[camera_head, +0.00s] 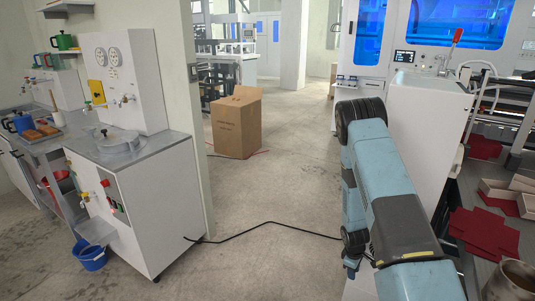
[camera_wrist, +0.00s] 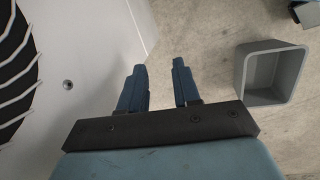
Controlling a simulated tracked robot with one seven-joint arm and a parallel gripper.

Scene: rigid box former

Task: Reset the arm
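My arm (camera_head: 385,190) is blue and black and reaches forward at the right of the head view, in front of a white machine cabinet. Its end is not clearly seen there. In the wrist view my gripper (camera_wrist: 160,88) shows two dark blue fingers set apart with a gap between them. Nothing is between the fingers. Below them the wrist view shows bare concrete floor and the side of a white panel.
A grey bin (camera_wrist: 270,72) stands on the floor right of the fingers. A white panel (camera_wrist: 90,50) is close on the left. In the head view, a white cabinet (camera_head: 425,125) stands beside my arm, a cardboard box (camera_head: 237,125) stands mid-floor, and a black cable (camera_head: 265,226) crosses the floor.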

